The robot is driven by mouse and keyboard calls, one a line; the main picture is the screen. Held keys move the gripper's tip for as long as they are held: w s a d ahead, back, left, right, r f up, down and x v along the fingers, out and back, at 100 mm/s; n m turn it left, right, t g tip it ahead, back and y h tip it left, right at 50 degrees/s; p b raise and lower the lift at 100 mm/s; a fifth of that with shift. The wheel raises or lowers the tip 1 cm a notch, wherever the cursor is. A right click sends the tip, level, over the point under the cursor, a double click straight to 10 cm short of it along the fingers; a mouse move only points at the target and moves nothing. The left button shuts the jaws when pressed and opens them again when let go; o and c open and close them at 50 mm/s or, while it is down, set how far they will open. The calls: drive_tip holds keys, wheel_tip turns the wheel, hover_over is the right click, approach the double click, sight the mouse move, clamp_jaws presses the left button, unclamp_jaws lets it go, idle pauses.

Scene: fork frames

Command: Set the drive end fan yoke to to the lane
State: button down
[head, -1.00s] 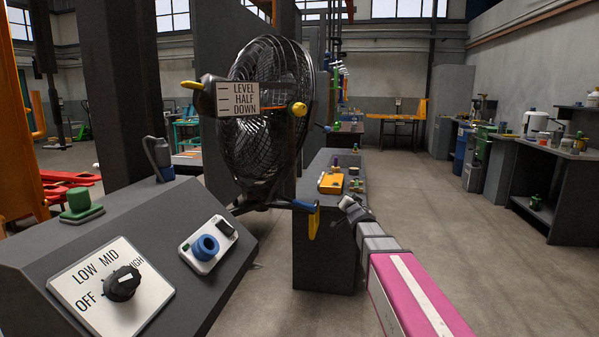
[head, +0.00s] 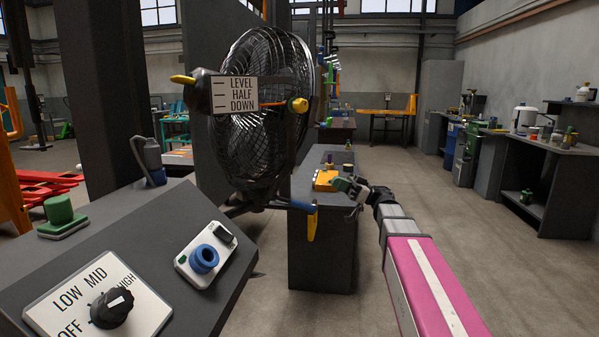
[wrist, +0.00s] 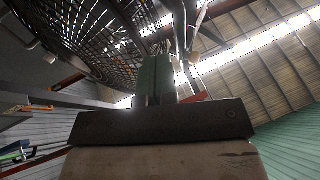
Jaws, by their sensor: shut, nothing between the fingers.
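The fan (head: 258,130) stands left of centre, a black wire cage held in a dark yoke. A white plate (head: 234,94) reading LEVEL, HALF, DOWN is on its near side. An orange pointer (head: 273,104) lies roughly level with the DOWN line. A yellow knob (head: 298,105) is at the plate's right and a yellow handle (head: 182,79) at its left. My gripper (head: 340,184) is shut and empty, to the right of and below the fan, apart from it. In the wrist view its green fingers (wrist: 155,80) are together, with the fan cage (wrist: 85,40) at upper left.
A console (head: 150,245) with a speed dial (head: 111,308) and a blue button (head: 204,259) fills the lower left. A blue-and-yellow lever (head: 311,223) projects below the fan. Floor is clear at right.

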drive_tip(key=s+a+r, duration=0.2)
drive_tip(key=a, duration=0.4)
drive_tip(key=s+a+r+g, duration=0.1)
drive_tip(key=s+a+r, duration=0.1)
drive_tip(key=a, duration=0.4)
drive_tip(key=shift+s+r+n+h, duration=0.3)
drive_tip(key=shift+r+n, duration=0.1)
drive_tip(key=shift+r, duration=0.1)
drive_tip(key=shift+a, duration=0.15)
drive_tip(key=s+a+m+t, duration=0.1)
drive_tip(key=s+a+t, duration=0.2)
drive_tip(key=s+a, duration=0.3)
drive_tip(key=a, duration=0.5)
drive_tip(key=shift+a+m, duration=0.3)
drive_tip(key=shift+s, duration=0.1)
